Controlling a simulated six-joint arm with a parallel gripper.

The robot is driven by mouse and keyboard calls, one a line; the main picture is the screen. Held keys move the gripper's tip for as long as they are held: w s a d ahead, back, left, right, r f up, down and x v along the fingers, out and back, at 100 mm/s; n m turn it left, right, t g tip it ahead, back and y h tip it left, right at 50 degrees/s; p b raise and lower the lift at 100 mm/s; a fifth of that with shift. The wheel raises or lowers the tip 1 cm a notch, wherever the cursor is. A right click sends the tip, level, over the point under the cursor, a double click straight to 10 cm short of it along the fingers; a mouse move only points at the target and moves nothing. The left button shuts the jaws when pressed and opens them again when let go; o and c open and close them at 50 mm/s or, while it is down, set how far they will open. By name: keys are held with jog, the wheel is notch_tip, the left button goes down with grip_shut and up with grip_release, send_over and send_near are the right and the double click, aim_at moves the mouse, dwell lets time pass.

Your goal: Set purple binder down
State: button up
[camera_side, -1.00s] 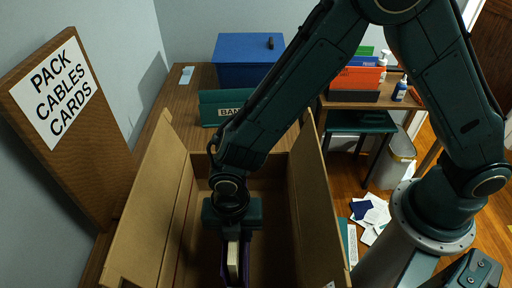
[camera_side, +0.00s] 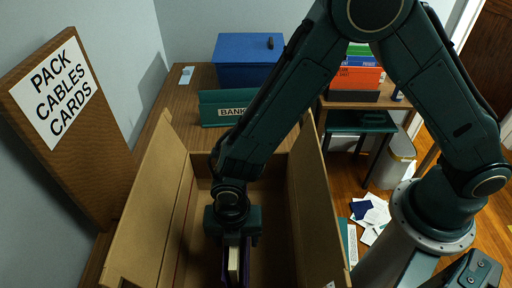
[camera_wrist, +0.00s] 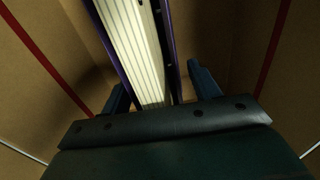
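The purple binder (camera_wrist: 171,52), with purple covers and cream pages between them, stands on edge inside the open cardboard box (camera_side: 150,220). In the side view the binder (camera_side: 245,262) shows below my gripper, its lower part cut off by the frame. My gripper (camera_wrist: 160,85) is down inside the box with one blue finger on each side of the binder. In the wrist view a narrow gap shows between the right finger and the purple cover; the left finger is very close to its cover. The binder's underside is hidden.
Tall box flaps (camera_side: 318,205) rise left and right of my arm. A brown sign (camera_side: 75,125) reading "PACK CABLES CARDS" stands left. A green "BANK" binder (camera_side: 222,107) and blue box (camera_side: 248,62) are behind. Several papers (camera_side: 372,212) lie on the floor.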

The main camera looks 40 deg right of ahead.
jog(key=shift+r, duration=0.15)
notch_tip(320, 180, up, 12)
dwell(0.8)
dwell(0.5)
